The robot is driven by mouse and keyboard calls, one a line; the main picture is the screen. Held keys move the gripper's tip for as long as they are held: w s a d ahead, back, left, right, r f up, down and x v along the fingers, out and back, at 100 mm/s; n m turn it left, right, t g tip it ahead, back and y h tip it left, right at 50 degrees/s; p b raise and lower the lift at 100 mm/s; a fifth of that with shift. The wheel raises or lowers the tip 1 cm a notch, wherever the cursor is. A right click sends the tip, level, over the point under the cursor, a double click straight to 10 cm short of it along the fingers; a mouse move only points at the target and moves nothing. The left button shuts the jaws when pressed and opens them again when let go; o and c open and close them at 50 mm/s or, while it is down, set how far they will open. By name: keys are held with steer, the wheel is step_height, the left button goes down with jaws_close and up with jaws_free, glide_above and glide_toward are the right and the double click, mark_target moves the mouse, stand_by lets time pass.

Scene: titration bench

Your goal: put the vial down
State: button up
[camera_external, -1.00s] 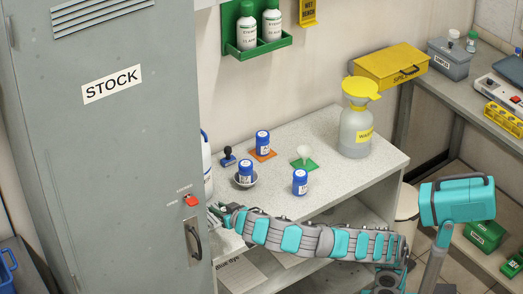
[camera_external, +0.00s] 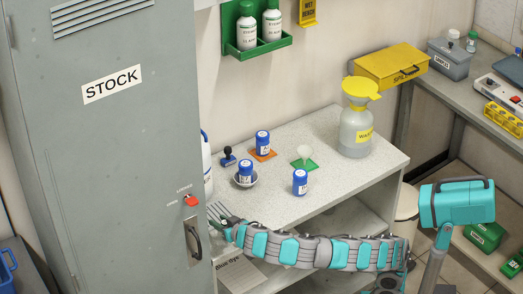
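Three blue-capped vials stand upright on the bench. One vial (camera_external: 263,143) is on an orange mat (camera_external: 270,155). Another vial (camera_external: 246,172) is in a small grey bowl (camera_external: 250,183). A third vial (camera_external: 300,183) stands on bare bench top near its front edge. My gripper (camera_external: 216,211) is at the bench's front left corner, beside the grey cabinet's handle, apart from all three vials. Its narrow fingers point up and left. No vial shows between them, but they are too small to tell how far they are parted.
The grey STOCK cabinet (camera_external: 110,150) stands close left of my gripper, with a dark handle (camera_external: 194,241). On the bench (camera_external: 345,188) are a white funnel on a green mat (camera_external: 313,165), a dark stamp (camera_external: 228,156) and a waste bottle (camera_external: 355,130). The right front is clear.

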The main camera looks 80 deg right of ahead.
steer(key=o, duration=0.3)
steer(key=shift+r, duration=0.25)
steer(key=v, duration=1.2)
